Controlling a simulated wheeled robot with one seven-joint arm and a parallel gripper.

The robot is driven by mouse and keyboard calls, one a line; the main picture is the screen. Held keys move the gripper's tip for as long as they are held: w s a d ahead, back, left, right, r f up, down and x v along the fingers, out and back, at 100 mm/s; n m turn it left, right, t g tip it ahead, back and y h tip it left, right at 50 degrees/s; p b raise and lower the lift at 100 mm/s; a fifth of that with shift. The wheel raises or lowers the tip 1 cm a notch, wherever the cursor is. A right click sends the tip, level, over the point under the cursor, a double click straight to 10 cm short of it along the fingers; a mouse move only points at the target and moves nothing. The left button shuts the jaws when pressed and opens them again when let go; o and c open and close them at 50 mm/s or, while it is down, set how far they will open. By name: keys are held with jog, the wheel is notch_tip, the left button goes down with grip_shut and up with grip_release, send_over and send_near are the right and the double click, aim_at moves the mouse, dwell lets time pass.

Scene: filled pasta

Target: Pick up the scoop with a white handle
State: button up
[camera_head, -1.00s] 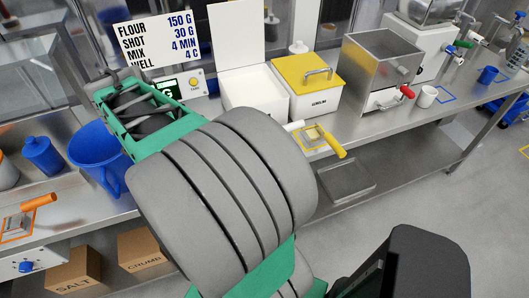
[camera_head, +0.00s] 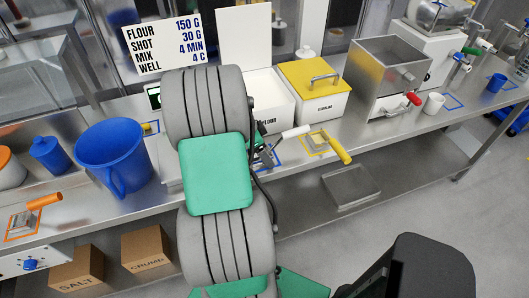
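The scoop with a white handle (camera_head: 291,134) lies on the metal counter in front of the white flour bin. Its handle points up and right. Its metal end lies by a blue outline and is partly hidden by my arm. My gripper is mostly hidden behind my grey and green arm. A small dark part beside the scoop may belong to it, but I cannot tell whether its fingers are open or touch the scoop.
A yellow-handled scoop (camera_head: 337,148) lies just right, in a yellow outline. The flour bin (camera_head: 272,96) and yellow-lidded semolina bin (camera_head: 314,88) stand behind. A blue jug (camera_head: 113,157) stands left. An orange-handled scoop (camera_head: 43,201) lies far left. A metal hopper (camera_head: 385,77) and white mug (camera_head: 433,103) stand right.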

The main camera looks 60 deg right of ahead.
jog(key=shift+c, duration=0.4)
jog(key=c, duration=1.4)
